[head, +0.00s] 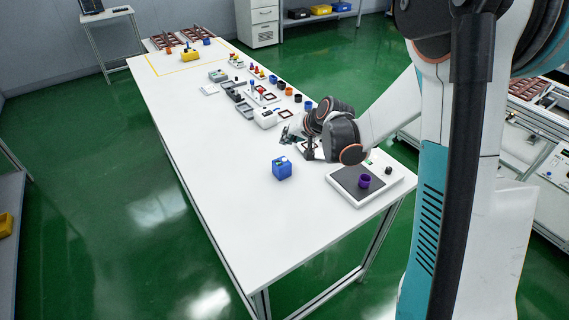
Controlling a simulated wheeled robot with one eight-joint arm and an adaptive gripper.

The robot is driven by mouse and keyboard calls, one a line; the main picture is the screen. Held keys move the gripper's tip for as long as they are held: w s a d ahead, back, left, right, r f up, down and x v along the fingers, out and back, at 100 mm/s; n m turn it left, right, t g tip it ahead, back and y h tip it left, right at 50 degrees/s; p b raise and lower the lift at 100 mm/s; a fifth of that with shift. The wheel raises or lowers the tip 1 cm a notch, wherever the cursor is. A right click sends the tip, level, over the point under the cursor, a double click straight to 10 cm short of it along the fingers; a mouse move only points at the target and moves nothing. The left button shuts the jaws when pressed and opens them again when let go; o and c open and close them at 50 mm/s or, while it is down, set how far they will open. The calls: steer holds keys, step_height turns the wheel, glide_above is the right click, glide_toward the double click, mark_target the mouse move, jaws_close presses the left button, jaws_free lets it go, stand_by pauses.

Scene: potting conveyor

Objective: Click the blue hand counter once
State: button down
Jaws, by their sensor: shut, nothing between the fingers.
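The blue hand counter (281,170) is a small blue block with light marks on its top. It stands upright on the white table (225,185), near its front part. My gripper (287,134) is above the table, beyond the counter in the picture and apart from it. Its fingers look small and dark with a teal tint, and they are shut and empty. My wrist and forearm come in from the right and hide part of the table behind them.
A white device with a dark plate (347,181) stands right of the counter, with a purple cup (364,181) on it. A white box (265,117) and several small parts line the table's right side farther back. The table's left side is clear.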

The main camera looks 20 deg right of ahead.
mark_target(287, 160)
steer(key=shift+f+b, duration=1.45)
steer(key=shift+f, duration=0.9)
steer(key=shift+f, duration=0.2)
steer(key=shift+f+b, duration=0.25)
steer(key=shift+b, duration=0.2)
steer(key=shift+f+b, duration=0.35)
steer(key=shift+r, duration=0.1)
steer(key=shift+r+p, duration=0.5)
steer(key=shift+r, duration=0.25)
steer(key=shift+r+p, duration=1.65)
steer(key=shift+r, duration=0.8)
